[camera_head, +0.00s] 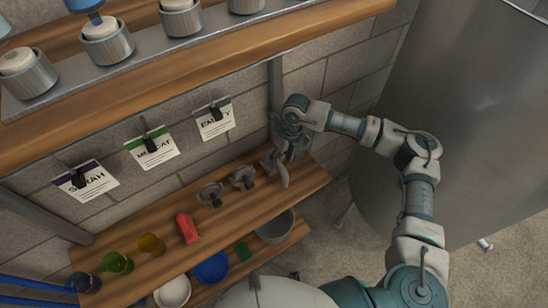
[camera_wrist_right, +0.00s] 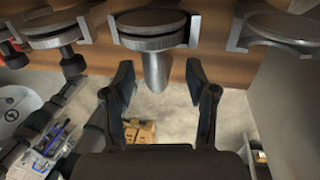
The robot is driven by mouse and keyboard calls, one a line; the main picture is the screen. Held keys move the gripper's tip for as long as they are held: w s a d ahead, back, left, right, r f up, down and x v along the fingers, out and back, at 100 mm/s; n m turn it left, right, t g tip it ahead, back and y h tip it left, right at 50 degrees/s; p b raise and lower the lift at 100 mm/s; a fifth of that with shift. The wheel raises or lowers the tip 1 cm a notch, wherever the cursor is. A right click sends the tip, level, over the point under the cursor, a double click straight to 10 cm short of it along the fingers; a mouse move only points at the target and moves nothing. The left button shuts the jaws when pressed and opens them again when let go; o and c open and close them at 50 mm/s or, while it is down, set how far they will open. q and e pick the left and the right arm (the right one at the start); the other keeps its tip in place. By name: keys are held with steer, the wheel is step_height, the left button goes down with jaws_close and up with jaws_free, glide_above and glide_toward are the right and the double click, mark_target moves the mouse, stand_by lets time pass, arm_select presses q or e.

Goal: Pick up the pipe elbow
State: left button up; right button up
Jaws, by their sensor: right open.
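A light grey metal pipe elbow (camera_wrist_right: 155,68) shows in the right wrist view, its round flange in a cradle and its tube end pointing out between my fingers. My right gripper (camera_wrist_right: 160,80) is open, one finger on each side of the tube with visible gaps. In the head view the elbow (camera_head: 283,177) sits at the right end of the wooden shelf, partly hidden by my right gripper (camera_head: 287,155) above it. Two similar grey flanged fittings, the nearer one (camera_head: 243,177) and another (camera_head: 211,194), stand to its left. My left gripper is not in view.
The wooden shelf (camera_head: 155,214) also holds a red object (camera_head: 187,228), a yellow glass (camera_head: 151,244) and a green glass (camera_head: 117,262). A higher shelf (camera_head: 215,59) overhangs the hanging cards. A large metal tank (camera_head: 460,110) stands at right. A grey bowl (camera_head: 276,227) sits below.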

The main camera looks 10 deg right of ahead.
mark_target(279, 163)
steer(key=shift+s+a+f+p, duration=0.1)
steer(key=shift+a+f+p, duration=0.2)
steer(key=shift+f, duration=0.6)
steer(key=shift+s+a+f+p, duration=0.1)
steer(key=shift+a+f, duration=0.3)
steer(key=shift+f, duration=0.5)
steer(key=shift+d, duration=0.1)
jaws_close()
steer(key=shift+w+r, duration=0.1)
